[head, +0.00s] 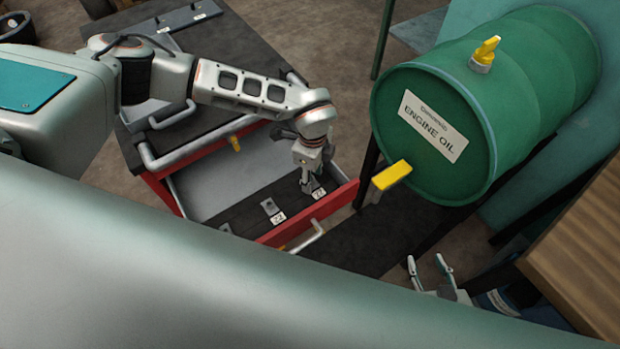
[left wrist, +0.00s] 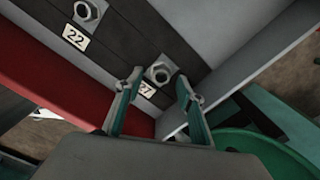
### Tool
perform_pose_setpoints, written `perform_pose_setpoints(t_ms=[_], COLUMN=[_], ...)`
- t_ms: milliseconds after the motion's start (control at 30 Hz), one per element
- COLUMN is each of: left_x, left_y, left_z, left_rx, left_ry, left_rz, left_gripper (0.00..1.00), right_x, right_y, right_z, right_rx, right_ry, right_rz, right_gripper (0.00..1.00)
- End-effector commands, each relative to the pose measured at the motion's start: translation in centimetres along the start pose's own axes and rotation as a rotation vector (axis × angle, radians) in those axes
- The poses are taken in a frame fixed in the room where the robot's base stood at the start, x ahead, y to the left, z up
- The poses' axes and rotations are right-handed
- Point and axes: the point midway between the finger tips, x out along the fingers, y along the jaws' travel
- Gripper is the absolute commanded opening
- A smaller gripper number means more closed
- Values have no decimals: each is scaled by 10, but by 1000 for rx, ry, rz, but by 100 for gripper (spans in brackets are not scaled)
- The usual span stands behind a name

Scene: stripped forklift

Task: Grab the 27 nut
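The 27 nut (left wrist: 158,73) is a grey metal hex nut in the dark insert of an open drawer. Its white label (left wrist: 146,90) reads 27 and also shows in the head view (head: 319,193), where my gripper largely hides the nut. My left gripper (head: 309,186) points down into the drawer over this nut. In the left wrist view its two fingers (left wrist: 157,82) are apart, with the nut between and just beyond the tips; I cannot tell whether they touch it. My right gripper (head: 427,264) is open and empty at the lower right, below the drum.
Another nut (left wrist: 89,12) with a 22 label (left wrist: 76,37) sits beside it in the drawer. The red drawer front (head: 312,214) stands close to my left gripper. A green engine oil drum (head: 490,110) with a yellow tap lies to the right. A wooden surface (head: 580,245) is at the lower right.

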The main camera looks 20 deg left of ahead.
Motion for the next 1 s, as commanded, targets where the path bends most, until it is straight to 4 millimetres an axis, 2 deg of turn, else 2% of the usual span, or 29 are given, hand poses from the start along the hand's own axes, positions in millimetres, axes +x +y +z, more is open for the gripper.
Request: perform_pose_setpoints(t_ms=[267,300,433,800,1000], left_x=[5,5,5,3,-10], left_y=[0,0,0,0,-1], left_z=[0,0,0,0,0], left_rx=[1,1,0,0,0], left_ry=[0,0,0,0,1], left_rz=[0,0,0,-1,-1], left_gripper=[38,33,0,0,0], right_x=[1,1,1,1,1], right_y=[2,2,2,2,2], right_z=[4,4,3,0,0], right_rx=[0,0,1,1,1], right_ry=[-8,-8,-5,-1,1], right_rz=[4,4,5,5,4], right_gripper=[40,40,40,40,40])
